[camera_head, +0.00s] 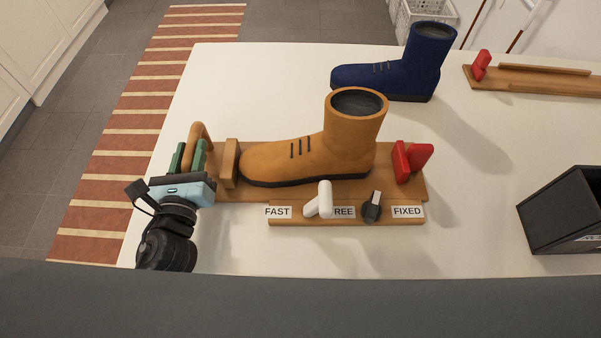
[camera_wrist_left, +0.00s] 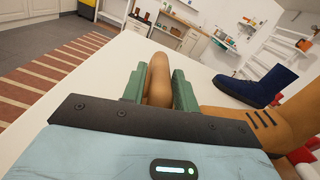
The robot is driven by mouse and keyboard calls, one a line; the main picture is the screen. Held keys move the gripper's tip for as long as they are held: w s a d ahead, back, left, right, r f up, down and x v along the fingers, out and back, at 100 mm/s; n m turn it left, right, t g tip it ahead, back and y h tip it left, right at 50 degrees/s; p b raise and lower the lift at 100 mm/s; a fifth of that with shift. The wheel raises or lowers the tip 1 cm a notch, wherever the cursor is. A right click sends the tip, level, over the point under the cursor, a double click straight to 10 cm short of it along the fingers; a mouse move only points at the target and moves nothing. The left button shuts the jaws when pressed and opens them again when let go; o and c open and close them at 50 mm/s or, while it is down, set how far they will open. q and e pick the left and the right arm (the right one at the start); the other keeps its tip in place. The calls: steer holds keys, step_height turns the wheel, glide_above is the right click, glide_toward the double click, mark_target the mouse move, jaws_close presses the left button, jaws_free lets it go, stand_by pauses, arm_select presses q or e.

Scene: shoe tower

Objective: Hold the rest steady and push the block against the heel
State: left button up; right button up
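A wooden rest (camera_head: 236,194) lies on the white table with an orange-brown boot (camera_head: 305,158) on it, toe left and heel right. A wooden stop (camera_head: 230,163) stands at the toe. Two red pieces (camera_head: 411,160) stand at the heel end; a small gap seems to separate them from the heel. My left gripper (camera_head: 188,157) has its green fingers on both sides of the rest's arched wooden handle (camera_head: 203,133). In the left wrist view, the fingers appear closed against the handle (camera_wrist_left: 160,78); the boot (camera_wrist_left: 262,122) is at right. My right gripper is out of view.
A front strip labelled FAST, FREE and FIXED carries a white lever (camera_head: 321,200) and a dark knob (camera_head: 372,207). A blue boot (camera_head: 400,70) stands behind. A second wooden rest (camera_head: 535,80) lies back right, a black bin (camera_head: 562,212) at right. Table between them is clear.

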arm_select(q)
jaws_close()
steer(key=shift+r, duration=0.3)
steer(key=shift+d+f, duration=0.1)
steer(key=shift+f, duration=0.25)
stand_by(0.7)
